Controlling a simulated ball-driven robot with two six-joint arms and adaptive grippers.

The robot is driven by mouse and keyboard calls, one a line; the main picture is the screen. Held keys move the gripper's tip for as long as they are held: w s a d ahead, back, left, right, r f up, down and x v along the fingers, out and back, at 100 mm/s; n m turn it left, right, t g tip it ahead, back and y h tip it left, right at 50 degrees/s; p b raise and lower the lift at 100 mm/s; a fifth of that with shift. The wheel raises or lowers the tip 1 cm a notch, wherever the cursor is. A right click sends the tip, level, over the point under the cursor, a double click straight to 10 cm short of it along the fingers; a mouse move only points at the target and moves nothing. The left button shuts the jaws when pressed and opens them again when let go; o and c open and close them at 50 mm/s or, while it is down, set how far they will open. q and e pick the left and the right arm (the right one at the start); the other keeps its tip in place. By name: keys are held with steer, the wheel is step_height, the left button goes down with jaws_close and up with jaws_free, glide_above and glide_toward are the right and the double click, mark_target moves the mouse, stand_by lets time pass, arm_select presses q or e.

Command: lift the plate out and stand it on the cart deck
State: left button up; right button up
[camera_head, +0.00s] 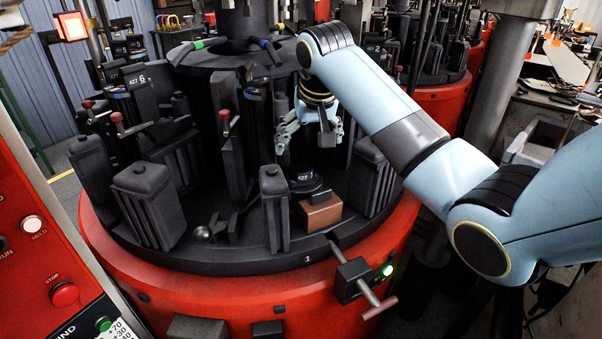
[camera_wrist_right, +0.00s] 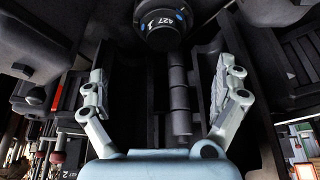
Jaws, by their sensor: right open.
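My right gripper (camera_head: 308,132) reaches in over the rotary mould table (camera_head: 215,254) from the right and points down. Its two fingers stand wide apart with nothing between the tips; they also show in the right wrist view (camera_wrist_right: 165,74). Several dark upright mould blocks (camera_head: 150,205) stand around the table. A round dark piece labelled 427 1 (camera_head: 305,182) sits below the gripper; it shows at the top of the wrist view (camera_wrist_right: 167,24), beyond the fingertips. I cannot tell which dark part is the plate. I cannot make out the cart deck. My left gripper is not in view.
A brown block (camera_head: 320,213) lies near the table's front rim. A latch with a T-handle (camera_head: 368,286) sticks out at the front right, by a green light. A red control panel (camera_head: 40,240) fills the left edge. Red-knobbed levers (camera_head: 226,122) stand among the moulds.

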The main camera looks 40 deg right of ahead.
mark_target(302, 166)
steer(key=x, duration=0.1)
steer(key=b+x, duration=0.1)
steer(key=x, duration=0.3)
steer(key=shift+s+a+f, duration=0.2)
steer(key=shift+s+f, duration=0.05)
steer(key=shift+s, duration=0.05)
steer(key=x, duration=0.3)
steer(key=b+x, duration=0.1)
steer(key=x, duration=0.2)
steer(key=shift+w+a+r, duration=0.1)
steer(key=shift+w+a, duration=0.05)
steer(key=shift+w, duration=0.2)
steer(key=c, duration=1.5)
steer(key=shift+r, duration=0.15)
steer(key=shift+c, duration=0.3)
